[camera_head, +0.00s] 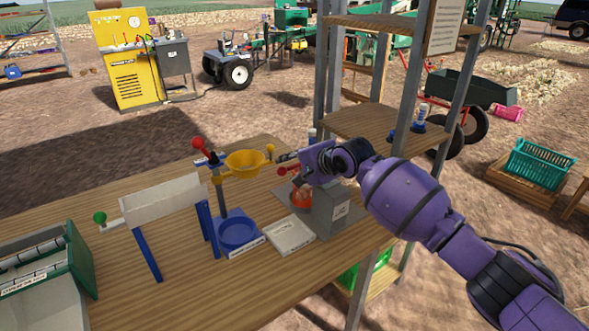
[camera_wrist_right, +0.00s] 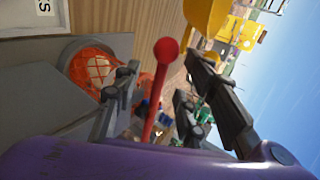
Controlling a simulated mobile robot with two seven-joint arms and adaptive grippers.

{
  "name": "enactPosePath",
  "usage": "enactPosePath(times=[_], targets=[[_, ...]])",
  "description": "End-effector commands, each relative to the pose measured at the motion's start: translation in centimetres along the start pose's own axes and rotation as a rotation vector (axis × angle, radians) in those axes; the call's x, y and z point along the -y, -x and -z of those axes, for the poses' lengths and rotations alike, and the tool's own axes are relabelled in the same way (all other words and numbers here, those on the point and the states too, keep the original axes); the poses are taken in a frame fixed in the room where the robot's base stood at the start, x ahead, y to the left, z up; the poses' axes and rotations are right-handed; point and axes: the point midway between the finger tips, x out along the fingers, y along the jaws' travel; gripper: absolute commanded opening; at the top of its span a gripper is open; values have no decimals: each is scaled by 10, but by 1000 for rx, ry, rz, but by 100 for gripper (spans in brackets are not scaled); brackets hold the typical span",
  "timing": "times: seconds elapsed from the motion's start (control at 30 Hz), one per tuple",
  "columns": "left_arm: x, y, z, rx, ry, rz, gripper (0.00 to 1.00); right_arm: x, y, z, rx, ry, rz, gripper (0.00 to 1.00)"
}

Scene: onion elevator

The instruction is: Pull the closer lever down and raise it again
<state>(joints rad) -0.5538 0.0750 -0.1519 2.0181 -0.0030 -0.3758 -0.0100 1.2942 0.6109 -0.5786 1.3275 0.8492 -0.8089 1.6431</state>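One red-knobbed lever (camera_head: 281,171) is beside a grey machine (camera_head: 332,207) that has an orange netted item (camera_head: 300,196) at its side. Another red-knobbed lever (camera_head: 198,143) tops the blue stand further left. My right gripper (camera_head: 284,160) is over the grey machine, by its lever. In the right wrist view the gripper (camera_wrist_right: 163,72) is open, with a red knob and rod (camera_wrist_right: 165,52) showing between its spread fingers. I cannot tell whether a finger touches the rod. The orange netted item (camera_wrist_right: 98,68) is beside one finger. My left gripper is not in view.
A yellow funnel (camera_head: 246,163) and blue dish (camera_head: 238,232) stand left of the grey machine on the wooden table (camera_head: 200,290). A wooden shelf rack (camera_head: 375,120) rises close behind my right arm.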

Motion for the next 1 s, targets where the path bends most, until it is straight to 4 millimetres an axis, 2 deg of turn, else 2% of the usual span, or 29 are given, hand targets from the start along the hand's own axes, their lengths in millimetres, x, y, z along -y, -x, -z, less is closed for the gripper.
enactPosePath(times=[0.3, 0.6, 1.0], targets=[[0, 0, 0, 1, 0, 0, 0, 0, -3, 0, 0, 1, 0, 37], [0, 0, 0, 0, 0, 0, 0, 0, -3, 0, -1, 1, -1, 0], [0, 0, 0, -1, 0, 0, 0, -2, -3, 0, 0, 1, -4, 0]])
